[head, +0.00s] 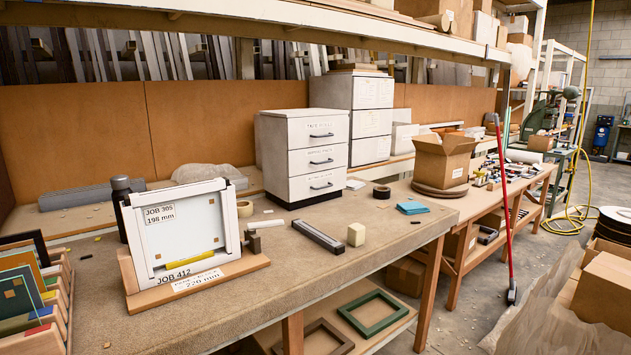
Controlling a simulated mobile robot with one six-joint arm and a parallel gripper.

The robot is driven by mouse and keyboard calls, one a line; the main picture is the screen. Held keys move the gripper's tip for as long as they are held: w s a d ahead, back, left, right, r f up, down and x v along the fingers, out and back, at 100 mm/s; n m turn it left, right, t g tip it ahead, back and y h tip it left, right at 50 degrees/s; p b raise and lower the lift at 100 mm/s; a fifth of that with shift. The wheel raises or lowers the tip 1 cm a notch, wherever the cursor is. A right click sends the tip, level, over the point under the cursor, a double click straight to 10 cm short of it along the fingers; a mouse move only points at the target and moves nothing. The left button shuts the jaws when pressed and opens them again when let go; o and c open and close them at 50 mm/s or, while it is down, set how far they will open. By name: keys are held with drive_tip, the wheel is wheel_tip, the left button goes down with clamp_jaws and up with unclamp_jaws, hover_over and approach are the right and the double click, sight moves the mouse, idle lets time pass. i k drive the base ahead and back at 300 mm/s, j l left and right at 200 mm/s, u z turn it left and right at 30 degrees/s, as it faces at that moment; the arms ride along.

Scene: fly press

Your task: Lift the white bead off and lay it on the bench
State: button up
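A white-framed panel (184,236) stands upright in a wooden base (198,284) at the left of the bench. A white strip (178,190) runs along its top edge and looks like the white bead; I cannot tell how it is fixed. The panel carries a "JOB 305 198 mm" label (159,215), a "JOB 412" label (172,276) and a yellow strip (193,279) low down. The bench (330,275) has a brown fabric-like top. My gripper is not in view.
A dark bar (318,236) and a cream block (356,234) lie right of the panel. A rack of coloured frames (30,295) stands left, a black cylinder (122,205) behind. White drawers (305,155) stand at the back. The front middle of the bench is clear.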

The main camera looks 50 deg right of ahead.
sight(189, 189)
drive_tip(key=z, duration=0.7)
